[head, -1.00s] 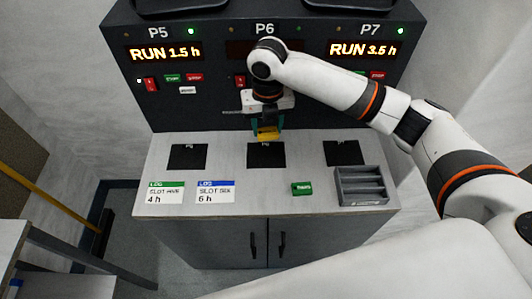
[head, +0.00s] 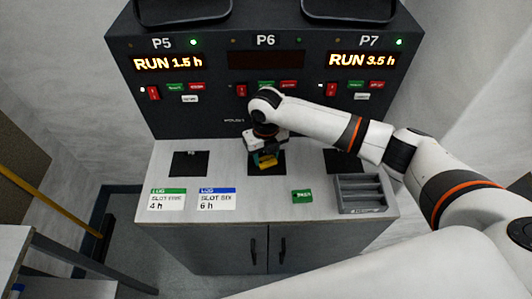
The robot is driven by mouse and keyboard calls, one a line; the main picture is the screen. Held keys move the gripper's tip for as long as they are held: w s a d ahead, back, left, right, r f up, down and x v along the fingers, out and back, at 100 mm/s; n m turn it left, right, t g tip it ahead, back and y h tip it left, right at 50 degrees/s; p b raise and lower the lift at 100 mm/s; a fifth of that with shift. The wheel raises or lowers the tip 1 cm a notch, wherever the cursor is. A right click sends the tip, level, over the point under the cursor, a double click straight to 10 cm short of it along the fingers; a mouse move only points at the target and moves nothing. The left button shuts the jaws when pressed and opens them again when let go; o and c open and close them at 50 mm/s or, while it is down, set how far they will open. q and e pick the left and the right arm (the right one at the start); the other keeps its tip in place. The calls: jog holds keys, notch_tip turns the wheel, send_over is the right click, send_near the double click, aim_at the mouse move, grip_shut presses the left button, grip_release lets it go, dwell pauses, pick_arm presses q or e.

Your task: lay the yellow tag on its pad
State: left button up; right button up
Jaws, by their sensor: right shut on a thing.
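The yellow tag (head: 267,161) is in the jaws of my right gripper (head: 265,157), which is shut on it. The tag is over the middle black pad (head: 267,171), below the P6 panel. I cannot tell whether the tag touches the pad. Part of this pad is hidden by the gripper. Another black pad (head: 189,164) lies to the left below P5. A third pad (head: 340,162) lies to the right below P7, partly covered by my right arm. My left gripper is not in view.
A green tag (head: 302,196) lies on the counter (head: 255,205) beside a grey slotted rack (head: 362,194). Two log cards, one green-topped (head: 167,199) and one blue-topped (head: 216,199), lie at the front left. The dark panel (head: 220,120) rises behind; its P6 display (head: 265,60) is dark.

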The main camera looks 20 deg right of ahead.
aim_at(266, 158)
jog(key=shift+f, duration=0.1)
jog(key=shift+f, duration=0.15)
jog(key=o, duration=0.9)
jog(key=shift+o, duration=0.2)
notch_tip(266, 158, up, 12)
jog(key=shift+r+b, duration=0.2)
jog(key=shift+b, duration=0.2)
